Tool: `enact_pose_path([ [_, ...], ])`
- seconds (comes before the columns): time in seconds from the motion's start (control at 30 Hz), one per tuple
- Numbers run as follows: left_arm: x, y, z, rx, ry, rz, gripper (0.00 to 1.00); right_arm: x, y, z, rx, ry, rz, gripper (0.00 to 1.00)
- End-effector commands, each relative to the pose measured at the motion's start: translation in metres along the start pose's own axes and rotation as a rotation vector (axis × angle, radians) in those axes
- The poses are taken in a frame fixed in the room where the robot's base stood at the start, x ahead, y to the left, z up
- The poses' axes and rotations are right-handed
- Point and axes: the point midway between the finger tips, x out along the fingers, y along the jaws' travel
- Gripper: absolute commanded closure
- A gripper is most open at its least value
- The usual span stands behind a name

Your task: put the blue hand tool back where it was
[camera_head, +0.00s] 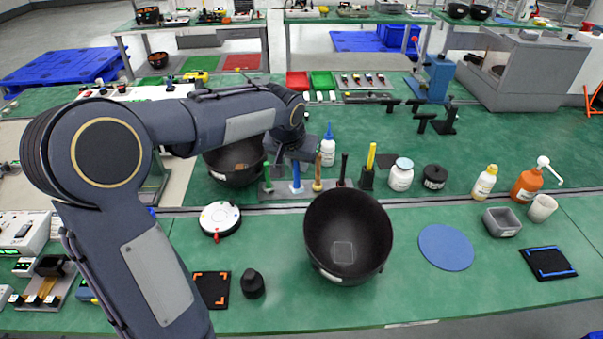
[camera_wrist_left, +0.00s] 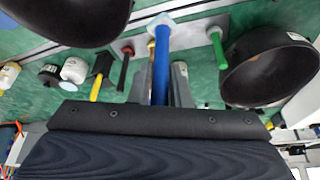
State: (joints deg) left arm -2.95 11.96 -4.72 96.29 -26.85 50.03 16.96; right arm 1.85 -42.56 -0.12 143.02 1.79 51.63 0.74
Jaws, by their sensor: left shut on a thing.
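The blue hand tool (camera_head: 296,173) is in my left gripper (camera_head: 294,153), below the wrist in the head view. In the left wrist view the blue tool (camera_wrist_left: 160,72) stands out between the two fingers of the left gripper (camera_wrist_left: 160,94), which is shut on its handle. Its pale blue end is over the grey tool rack (camera_head: 273,199), whose plate also shows in the left wrist view (camera_wrist_left: 190,38). I cannot tell whether this end touches the rack or hangs just above it. My right gripper is out of view.
A wooden-handled tool (camera_head: 317,173) and a dark-handled tool (camera_head: 342,168) stand close to the right. A green-handled tool (camera_wrist_left: 218,50) is on the other side. Black bowls (camera_head: 347,215) (camera_head: 228,174) flank the rack.

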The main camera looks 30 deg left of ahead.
Motion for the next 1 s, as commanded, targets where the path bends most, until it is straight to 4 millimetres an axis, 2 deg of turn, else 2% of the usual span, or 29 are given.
enact_pose_path([
  [0.17, 0.026, -0.016, -0.024, -0.004, -0.006, -0.004, 1.00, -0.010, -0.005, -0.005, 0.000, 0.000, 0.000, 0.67],
  [0.4, 0.075, -0.040, -0.059, -0.003, -0.008, -0.002, 1.00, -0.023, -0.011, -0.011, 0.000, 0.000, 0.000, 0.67],
  [0.6, 0.116, -0.052, -0.069, -0.002, -0.004, -0.001, 1.00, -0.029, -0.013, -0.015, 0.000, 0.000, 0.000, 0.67],
  [0.9, 0.140, -0.058, -0.074, 0.000, -0.003, 0.000, 1.00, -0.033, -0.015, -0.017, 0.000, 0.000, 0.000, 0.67],
  [1.0, 0.154, -0.057, -0.067, 0.000, -0.005, 0.000, 1.00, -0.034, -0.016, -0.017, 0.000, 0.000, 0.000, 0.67],
])
